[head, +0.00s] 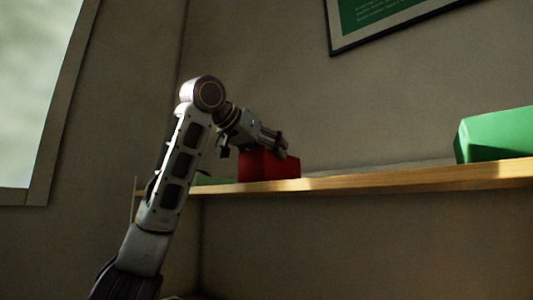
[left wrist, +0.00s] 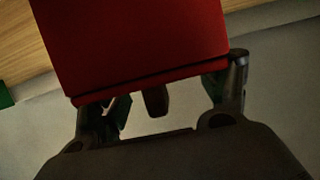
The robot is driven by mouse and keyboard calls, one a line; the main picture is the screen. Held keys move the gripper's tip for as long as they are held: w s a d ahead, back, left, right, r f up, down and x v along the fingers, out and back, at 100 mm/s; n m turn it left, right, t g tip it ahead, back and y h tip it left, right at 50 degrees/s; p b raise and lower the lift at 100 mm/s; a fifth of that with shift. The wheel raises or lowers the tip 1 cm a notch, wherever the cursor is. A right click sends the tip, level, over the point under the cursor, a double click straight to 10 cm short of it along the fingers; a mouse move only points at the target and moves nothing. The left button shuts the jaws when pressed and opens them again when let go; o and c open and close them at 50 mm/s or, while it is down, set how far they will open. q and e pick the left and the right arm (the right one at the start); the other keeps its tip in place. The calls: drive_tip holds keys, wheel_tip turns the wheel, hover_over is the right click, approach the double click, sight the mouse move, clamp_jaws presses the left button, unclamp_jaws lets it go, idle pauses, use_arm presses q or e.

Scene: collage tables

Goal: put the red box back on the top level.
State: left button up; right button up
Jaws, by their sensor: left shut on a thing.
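The red box (head: 268,166) is at the wooden shelf (head: 400,180) in the head view, its lower edge at the level of the board. Whether it rests on the board or hangs just above it I cannot tell. My left gripper (head: 281,146) reaches in from the left and is shut on the box near its top. In the left wrist view the red box (left wrist: 135,40) fills the upper middle, between the fingers of my left gripper (left wrist: 165,85). Part of the box is hidden by the gripper. My right gripper is not in view.
A large green box (head: 490,135) stands at the right on the shelf. A low green thing (head: 208,181) lies left of the red box, partly behind my arm. The shelf between the red box and the large green box is clear. A wall (head: 320,100) stands behind.

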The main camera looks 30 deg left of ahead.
use_arm(q)
drive_tip(key=shift+f, duration=0.15)
drive_tip(key=shift+f, duration=0.1)
drive_tip(key=o, duration=1.4)
drive_tip(key=shift+c, duration=0.2)
drive_tip(key=shift+s, duration=0.1)
drive_tip(key=shift+s, duration=0.1)
drive_tip(key=b+v, duration=0.2)
drive_tip(key=v, duration=0.7)
drive_tip(key=shift+s, duration=0.3)
drive_tip(key=shift+r+b+v, duration=0.2)
drive_tip(key=shift+b+v, duration=0.2)
drive_tip(key=shift+v, duration=0.7)
